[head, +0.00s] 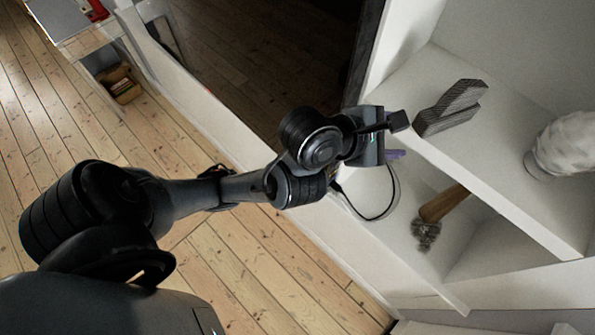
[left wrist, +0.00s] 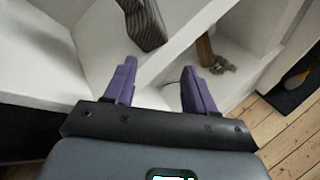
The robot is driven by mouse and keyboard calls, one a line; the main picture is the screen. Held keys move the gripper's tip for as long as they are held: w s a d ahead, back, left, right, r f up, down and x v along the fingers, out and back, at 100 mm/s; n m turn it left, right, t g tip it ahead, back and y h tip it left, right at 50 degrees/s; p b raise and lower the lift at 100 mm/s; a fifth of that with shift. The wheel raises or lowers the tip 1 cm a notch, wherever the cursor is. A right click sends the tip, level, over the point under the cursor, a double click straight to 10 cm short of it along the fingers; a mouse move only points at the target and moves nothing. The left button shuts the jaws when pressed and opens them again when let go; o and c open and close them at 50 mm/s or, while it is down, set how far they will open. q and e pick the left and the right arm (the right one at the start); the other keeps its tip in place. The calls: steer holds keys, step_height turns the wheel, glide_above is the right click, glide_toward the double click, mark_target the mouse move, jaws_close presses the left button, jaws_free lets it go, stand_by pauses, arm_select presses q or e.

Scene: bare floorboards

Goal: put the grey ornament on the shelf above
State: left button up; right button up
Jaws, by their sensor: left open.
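The grey ornament (head: 450,108), a dark, ridged, angular piece, lies on a white shelf (head: 500,170) in the head view. It also shows at the top of the left wrist view (left wrist: 145,22), partly cut off by the picture's edge. My left gripper (head: 396,138) is open and empty, just left of the ornament near the shelf's front edge. In the left wrist view its two purple fingers (left wrist: 158,78) are spread apart, with the ornament beyond them and nothing between them. My right gripper is not in view.
A white rounded object (head: 566,145) stands on the same shelf to the right. A wooden-handled brush-like object (head: 440,212) lies in the compartment below. White shelf panels enclose these spaces. A small box (head: 122,85) sits far left; the floorboards (head: 235,250) are largely clear.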

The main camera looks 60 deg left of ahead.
arm_select(q)
steer(key=s+f+m+g, duration=0.3)
steer(key=s+f+m, duration=0.3)
steer(key=f+m, duration=0.3)
steer(key=s+a+f+m+g+y, duration=0.1)
steer(key=s+f+m+g, duration=0.1)
steer(key=s+f+m, duration=0.5)
steer(key=s+a+f+m+g, duration=0.1)
steer(key=s+f+m+g, duration=0.2)
steer(key=f+m, duration=0.9)
steer(key=s, duration=0.3)
steer(key=shift+s+a+f+m+g+y, duration=0.2)
steer(key=shift+a+m+g+y, duration=0.05)
steer(key=shift+m+g+y, duration=0.05)
